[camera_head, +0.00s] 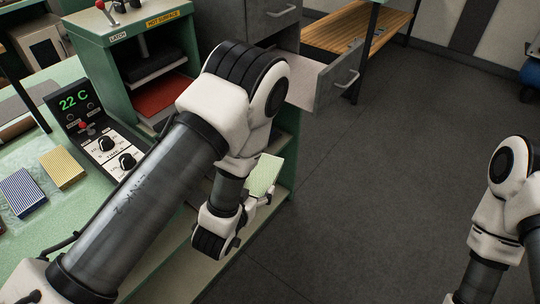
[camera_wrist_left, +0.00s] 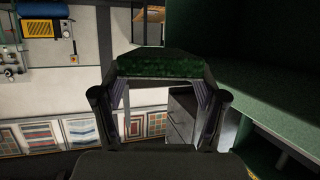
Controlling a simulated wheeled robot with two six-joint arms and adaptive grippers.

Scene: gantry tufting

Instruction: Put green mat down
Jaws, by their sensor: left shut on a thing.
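The green mat (camera_head: 264,174) is a small pale green piece in the head view, at the left gripper beside the right side of the green bench. My left gripper (camera_head: 262,197) is shut on it, largely hidden behind my wrist. In the left wrist view, the mat shows as a dark green, fuzzy-edged strip (camera_wrist_left: 158,66) across the fingertips of the left gripper (camera_wrist_left: 158,84). It is held clear of any surface that I can see. My right arm shows at the right edge of the head view, but its gripper is out of the picture.
A press marked "hot surface" (camera_head: 160,24) with a red plate (camera_head: 163,97) stands behind my left arm. A grey drawer (camera_head: 322,80) is pulled open. A control panel (camera_head: 103,143), a yellow block (camera_head: 62,168) and a blue striped block (camera_head: 22,192) are on the bench. Floor at right is clear.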

